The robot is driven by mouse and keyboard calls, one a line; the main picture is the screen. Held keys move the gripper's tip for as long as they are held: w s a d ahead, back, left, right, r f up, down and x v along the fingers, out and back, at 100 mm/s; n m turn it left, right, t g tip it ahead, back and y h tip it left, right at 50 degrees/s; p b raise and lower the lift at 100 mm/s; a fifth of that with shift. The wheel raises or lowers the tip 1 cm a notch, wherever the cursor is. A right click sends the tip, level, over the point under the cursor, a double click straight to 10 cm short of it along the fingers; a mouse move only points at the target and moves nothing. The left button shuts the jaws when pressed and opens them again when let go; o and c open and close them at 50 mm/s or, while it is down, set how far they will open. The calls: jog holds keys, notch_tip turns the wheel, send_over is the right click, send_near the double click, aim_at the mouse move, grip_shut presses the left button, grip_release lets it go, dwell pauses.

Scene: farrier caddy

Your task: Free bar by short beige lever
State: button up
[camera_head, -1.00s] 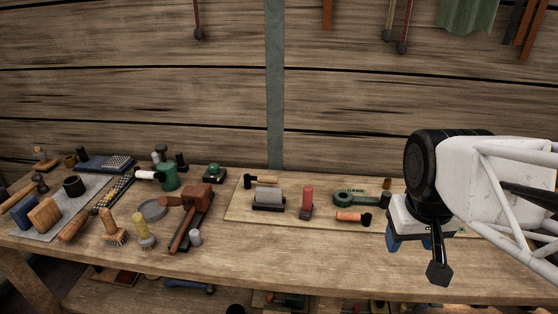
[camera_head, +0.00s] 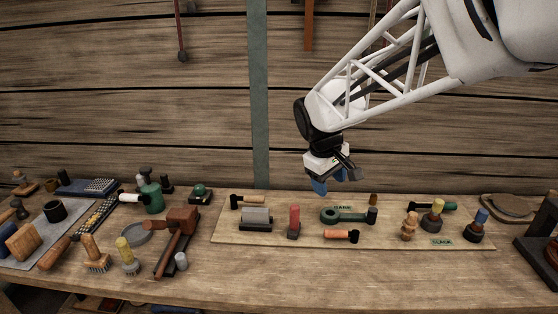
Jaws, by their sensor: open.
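A pale wooden board (camera_head: 300,243) lies on the bench with several handles and fittings on it. A short beige turned peg (camera_head: 409,226) stands upright on its right half; it may be the short beige lever. A grey block-like bar (camera_head: 256,218) sits in a dark holder at the board's left. I cannot tell for certain which piece is the bar of the task. My gripper (camera_head: 331,183) has blue fingertips, points down and is open. It hangs above the middle of the board, over the green ring-ended handle (camera_head: 345,215), apart from everything, with nothing visible between its fingers.
A brown mallet (camera_head: 178,235) and brushes crowd the left bench. The bench front is clear.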

jog(key=w+a+f+n+h, duration=0.1)
jog(key=w+a+f+n, duration=0.5)
jog(key=w+a, duration=0.7)
jog(key=n+h, duration=0.1)
jog(key=n, duration=0.2)
send_near(254, 196)
jog(key=shift+s+d+f+t, duration=0.1)
jog(key=shift+f+t, duration=0.05)
jog(key=shift+f, duration=0.45)
jog(key=shift+d+f+t, duration=0.15)
jog(key=shift+f, duration=0.45)
jog(key=shift+x, duration=3.95)
jog(key=shift+d, duration=0.15)
jog(key=shift+c, duration=0.5)
jog(key=shift+r, duration=0.1)
grip_shut()
